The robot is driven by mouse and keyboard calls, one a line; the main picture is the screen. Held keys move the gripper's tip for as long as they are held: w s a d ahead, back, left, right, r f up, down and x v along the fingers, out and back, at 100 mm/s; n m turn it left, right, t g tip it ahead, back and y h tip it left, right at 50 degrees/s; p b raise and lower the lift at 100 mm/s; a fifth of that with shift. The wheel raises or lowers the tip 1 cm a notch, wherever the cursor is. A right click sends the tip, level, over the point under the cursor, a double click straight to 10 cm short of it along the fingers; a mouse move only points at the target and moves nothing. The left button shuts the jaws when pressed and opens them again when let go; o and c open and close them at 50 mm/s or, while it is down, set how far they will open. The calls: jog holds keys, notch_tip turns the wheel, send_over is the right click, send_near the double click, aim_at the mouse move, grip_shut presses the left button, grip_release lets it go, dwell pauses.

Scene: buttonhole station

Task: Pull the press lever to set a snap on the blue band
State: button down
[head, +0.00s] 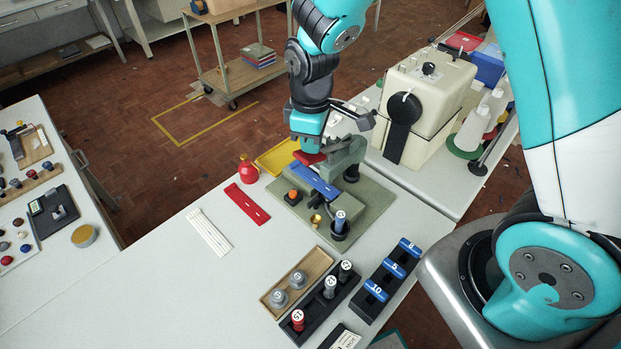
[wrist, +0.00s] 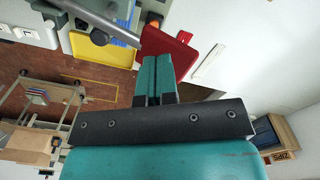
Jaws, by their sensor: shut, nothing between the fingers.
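The press (head: 345,157) is a grey-green machine on a green base plate (head: 375,205). The blue band (head: 316,182) lies slanted across its front. A red lever pad (head: 309,157) sits at the press's upper left, just below my gripper (head: 308,147). In the wrist view the red pad (wrist: 168,45) is at the end of a grey rod (wrist: 95,18). My gripper's teal fingers (wrist: 157,65) are shut together with nothing between them, and their tips overlap the pad's edge. I cannot tell whether they touch it. The press's die is hidden.
Racks of numbered pieces (head: 328,295) stand in front. A cream machine (head: 428,90) stands behind right. The front-left tabletop is clear.

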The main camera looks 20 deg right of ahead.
jog(key=shift+f+b, duration=2.35)
jog(key=shift+f, duration=1.25)
notch_tip(320, 180, up, 13)
jog(key=p, duration=1.1)
jog(key=shift+r, duration=0.2)
jog(key=shift+f, duration=0.1)
jog(key=s+a+r+m+y+b, duration=0.1)
jog(key=s+r, duration=0.4)
jog(key=s, duration=0.5)
jog(key=s+a+r+m+y+b, duration=0.2)
jog(key=s+r+b, duration=0.3)
jog(key=s, duration=0.5)
jog(key=shift+a+m+y+b, duration=0.3)
jog(key=shift+a+y+b, duration=0.3)
jog(key=shift+a+b, duration=0.2)
